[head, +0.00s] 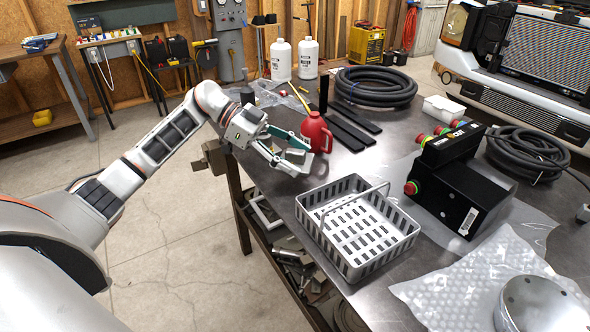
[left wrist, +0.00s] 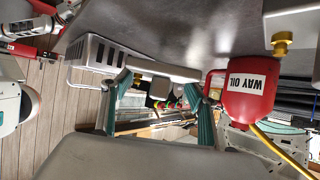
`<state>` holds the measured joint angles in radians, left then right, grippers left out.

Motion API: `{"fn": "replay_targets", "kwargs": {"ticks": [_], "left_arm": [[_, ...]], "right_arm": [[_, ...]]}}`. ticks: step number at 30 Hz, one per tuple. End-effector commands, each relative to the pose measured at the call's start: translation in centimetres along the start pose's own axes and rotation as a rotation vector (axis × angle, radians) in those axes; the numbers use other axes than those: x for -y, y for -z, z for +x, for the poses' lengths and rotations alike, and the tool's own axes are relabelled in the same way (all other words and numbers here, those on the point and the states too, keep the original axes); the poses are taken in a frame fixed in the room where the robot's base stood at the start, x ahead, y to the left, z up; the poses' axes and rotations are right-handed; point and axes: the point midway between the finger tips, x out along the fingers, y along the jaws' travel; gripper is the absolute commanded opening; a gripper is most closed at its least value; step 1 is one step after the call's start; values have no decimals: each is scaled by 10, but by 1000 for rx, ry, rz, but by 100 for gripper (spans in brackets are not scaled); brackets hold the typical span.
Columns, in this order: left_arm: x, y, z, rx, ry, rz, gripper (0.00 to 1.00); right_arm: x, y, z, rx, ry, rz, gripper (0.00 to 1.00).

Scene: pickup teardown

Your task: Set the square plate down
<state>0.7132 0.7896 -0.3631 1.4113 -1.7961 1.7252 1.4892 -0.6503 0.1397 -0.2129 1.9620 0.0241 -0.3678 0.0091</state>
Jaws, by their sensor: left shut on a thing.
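My left gripper (head: 284,150) is over the near left edge of the dark workbench, beside the red jug. It is shut on a small grey square plate (head: 294,157). In the left wrist view the plate (left wrist: 163,70) sits between the teal fingertips (left wrist: 162,88), seen nearly edge-on. In the head view the fingers hide part of it. I cannot tell whether it touches the bench top.
The red jug (head: 316,133) stands close right of the gripper. A grey basket (head: 340,262) with a raised handle is nearer. A black control box (head: 459,190), coiled hose (head: 376,86) and black bars (head: 352,128) occupy the bench. Bare bench (head: 375,160) lies between jug and box.

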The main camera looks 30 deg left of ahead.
Motion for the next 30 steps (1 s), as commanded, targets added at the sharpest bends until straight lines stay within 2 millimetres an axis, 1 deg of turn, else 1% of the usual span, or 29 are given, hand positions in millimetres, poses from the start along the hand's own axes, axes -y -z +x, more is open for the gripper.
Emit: {"fn": "replay_targets", "kwargs": {"ticks": [2,7,10,21,22,24,30], "left_arm": [[0,-4,2,-2,0,0,27],[0,-25,14,-3,-1,-3,27],[0,-34,19,-2,0,-1,27],[0,-38,20,-1,0,0,27],[0,-39,21,0,0,0,61],[0,-39,21,0,0,0,76],[0,-39,21,0,0,0,76]], "right_arm": [[0,0,0,0,0,0,40],[0,-1,1,0,0,0,40],[0,-2,1,1,0,0,40],[0,-1,1,-1,-1,0,40],[0,-1,1,0,-1,0,40],[0,-1,1,0,-1,0,40],[0,-1,2,0,-1,0,40]]}}
